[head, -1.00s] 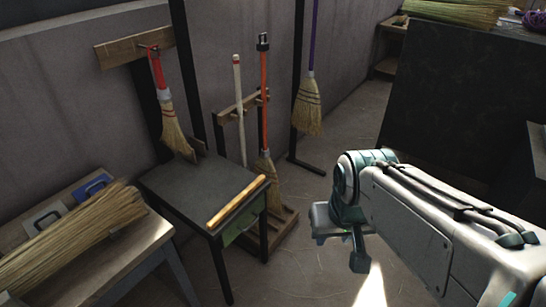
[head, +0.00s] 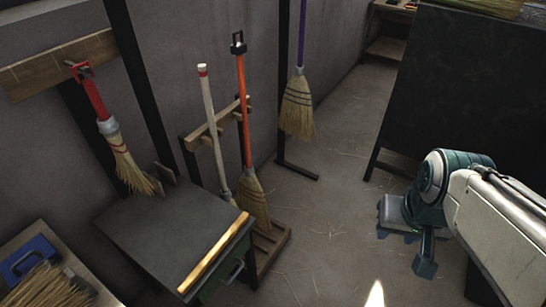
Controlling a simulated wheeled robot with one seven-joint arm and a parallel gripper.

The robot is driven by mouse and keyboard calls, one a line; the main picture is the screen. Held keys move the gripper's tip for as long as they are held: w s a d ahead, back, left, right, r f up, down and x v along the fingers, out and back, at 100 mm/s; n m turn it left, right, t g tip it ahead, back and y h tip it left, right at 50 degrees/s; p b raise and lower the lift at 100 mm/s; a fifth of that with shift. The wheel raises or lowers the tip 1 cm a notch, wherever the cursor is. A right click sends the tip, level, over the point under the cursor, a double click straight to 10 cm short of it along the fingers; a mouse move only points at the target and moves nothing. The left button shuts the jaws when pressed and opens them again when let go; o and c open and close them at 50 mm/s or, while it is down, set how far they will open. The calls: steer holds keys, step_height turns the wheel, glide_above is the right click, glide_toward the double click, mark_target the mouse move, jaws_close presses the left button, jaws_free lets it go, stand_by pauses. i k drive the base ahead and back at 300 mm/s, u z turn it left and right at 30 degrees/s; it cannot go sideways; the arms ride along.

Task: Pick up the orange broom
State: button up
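The orange broom (head: 244,118) stands nearly upright in a wooden rack (head: 272,243) against the wall. It has an orange handle with a black hanger at the top and straw bristles at the bottom. A pale wooden handle (head: 211,120) leans in the same rack just to its left. My gripper (head: 408,238) is at the right, well apart from the broom, above the floor. Its fingers point down and left, and I cannot tell how far apart they are. Nothing is visible in it.
A dark table (head: 170,232) with a wooden stick (head: 213,254) on it stands left of the rack. A red-handled whisk broom (head: 122,160) hangs above it. A purple-handled broom (head: 298,103) hangs behind. Open floor (head: 330,215) lies between the rack and my gripper.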

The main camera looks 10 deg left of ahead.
mark_target(250, 199)
steer(key=u, duration=0.3)
steer(key=i, duration=0.65)
steer(key=u, duration=0.95)
steer(key=i, duration=0.4)
steer(key=u, duration=0.4)
